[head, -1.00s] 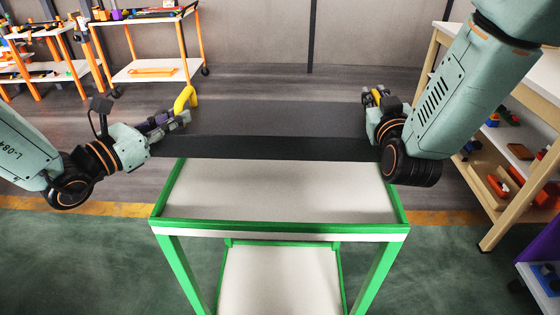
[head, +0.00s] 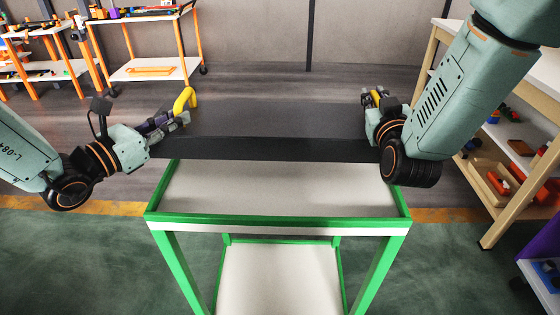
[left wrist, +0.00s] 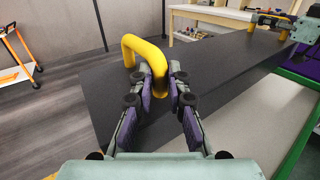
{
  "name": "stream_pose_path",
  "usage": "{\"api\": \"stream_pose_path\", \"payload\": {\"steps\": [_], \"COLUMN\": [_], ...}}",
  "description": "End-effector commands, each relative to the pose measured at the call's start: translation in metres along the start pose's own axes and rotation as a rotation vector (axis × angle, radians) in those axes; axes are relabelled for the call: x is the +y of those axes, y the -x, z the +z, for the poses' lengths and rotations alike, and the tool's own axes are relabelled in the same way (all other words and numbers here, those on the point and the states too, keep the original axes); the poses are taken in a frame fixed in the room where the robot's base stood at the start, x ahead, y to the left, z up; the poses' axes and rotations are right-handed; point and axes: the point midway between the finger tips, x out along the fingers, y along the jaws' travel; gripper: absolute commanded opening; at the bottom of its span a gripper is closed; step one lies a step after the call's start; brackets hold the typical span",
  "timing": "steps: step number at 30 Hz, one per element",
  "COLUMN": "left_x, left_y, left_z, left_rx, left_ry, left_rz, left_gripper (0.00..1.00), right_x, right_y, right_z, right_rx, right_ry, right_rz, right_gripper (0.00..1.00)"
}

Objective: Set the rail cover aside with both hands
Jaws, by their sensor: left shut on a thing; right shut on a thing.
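The rail cover (head: 270,128) is a wide dark grey panel with yellow handles at its two ends. It is held level between my arms, above a green-framed cart with a pale top (head: 280,192). My left gripper (head: 184,118) is shut on the left yellow handle (head: 185,99). In the left wrist view, the fingers (left wrist: 160,80) close around that handle (left wrist: 142,55), and the panel (left wrist: 230,85) stretches away to the far right. My right gripper (head: 372,98) is at the right handle, shut on it and partly hidden by its own wrist.
A wooden shelf unit (head: 485,190) with bins and coloured parts stands at the right. Orange-framed carts (head: 150,70) with coloured items stand at the back left. The cart's top and lower shelf (head: 280,280) look bare where visible.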

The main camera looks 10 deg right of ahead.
Motion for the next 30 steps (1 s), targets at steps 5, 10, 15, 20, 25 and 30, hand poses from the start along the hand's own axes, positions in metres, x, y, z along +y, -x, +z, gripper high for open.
{"api": "stream_pose_path", "payload": {"steps": [5,10,15,20,25,30], "left_x": [0.0,0.0,0.0,0.0,0.0,0.0], "left_y": [0.0,0.0,0.0,0.0,0.0,0.0], "left_z": [-0.006,-0.012,-0.018,-0.024,-0.03,-0.029], "left_rx": [-0.005,-0.005,-0.005,-0.005,-0.005,-0.003], "left_ry": [-0.003,-0.003,-0.003,-0.003,-0.003,-0.002], "left_rz": [-0.001,-0.001,-0.001,-0.001,-0.001,-0.001], "left_gripper": [0.0,0.0,0.0,0.0,0.0,0.27], "right_x": [-0.002,-0.003,-0.004,-0.005,-0.006,-0.006], "right_y": [0.0,0.0,0.0,0.0,0.0,0.0], "right_z": [0.007,0.013,0.019,0.024,0.03,0.03], "right_rx": [0.003,0.003,0.003,0.003,0.003,-0.001], "right_ry": [0.003,0.003,0.003,0.003,0.003,0.002], "right_rz": [-0.001,-0.001,-0.001,-0.001,-0.001,-0.001], "right_gripper": [0.0,0.0,0.0,0.0,0.0,0.3]}}
